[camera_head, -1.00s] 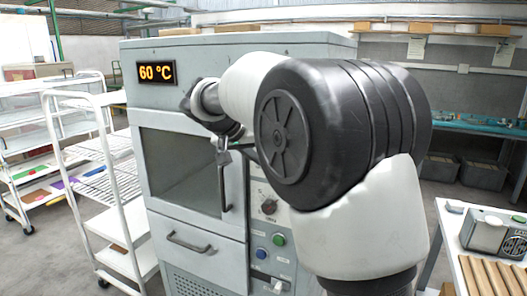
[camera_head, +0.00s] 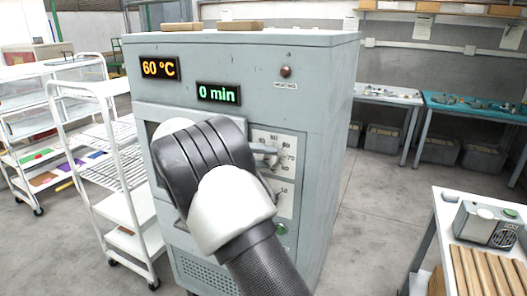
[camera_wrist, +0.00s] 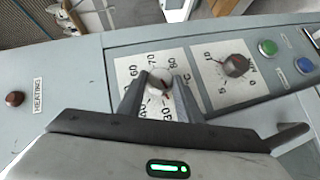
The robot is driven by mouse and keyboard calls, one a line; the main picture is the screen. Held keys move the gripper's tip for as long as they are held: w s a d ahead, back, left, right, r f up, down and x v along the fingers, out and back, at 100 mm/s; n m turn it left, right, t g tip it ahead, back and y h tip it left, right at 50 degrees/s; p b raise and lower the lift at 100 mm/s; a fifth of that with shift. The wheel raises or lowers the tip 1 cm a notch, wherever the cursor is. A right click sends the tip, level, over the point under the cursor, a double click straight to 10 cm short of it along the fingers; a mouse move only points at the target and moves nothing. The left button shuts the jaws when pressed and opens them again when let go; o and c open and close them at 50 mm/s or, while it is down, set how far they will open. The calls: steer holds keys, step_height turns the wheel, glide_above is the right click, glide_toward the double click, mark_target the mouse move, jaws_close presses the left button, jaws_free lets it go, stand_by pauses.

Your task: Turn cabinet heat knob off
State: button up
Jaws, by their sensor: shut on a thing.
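The grey cabinet (camera_head: 262,60) stands at the centre of the head view. In the head view my gripper (camera_head: 270,157) reaches the dial plate from the left and hides most of the knob. The knob's exact setting cannot be read. The orange display (camera_head: 159,68) shows 60 °C and the green display (camera_head: 218,94) shows 0 min.
A second knob (camera_wrist: 236,66), a green button (camera_wrist: 268,47) and a blue button (camera_wrist: 304,65) sit beside the heat dial. The dark red heating lamp (camera_head: 285,71) looks unlit. A white rack (camera_head: 125,190) stands left. A table (camera_head: 425,250) stands right, with clear floor between.

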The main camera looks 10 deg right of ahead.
steer(key=shift+f+n+h, duration=0.3)
steer(key=shift+n+h, duration=0.5)
steer(key=shift+h, duration=0.2)
steer(key=shift+f+n+h, duration=0.15)
steer(key=shift+n+h, duration=0.75)
steer(key=shift+d, duration=0.1)
steer(key=o, duration=1)
steer(key=shift+o, duration=0.2)
steer(key=s+a, duration=0.1)
steer(key=a, duration=0.7)
steer(key=s+a+f, duration=0.1)
steer(key=a, duration=0.8)
steer(key=shift+s+f+b, duration=0.25)
steer(key=shift+s+b, duration=0.1)
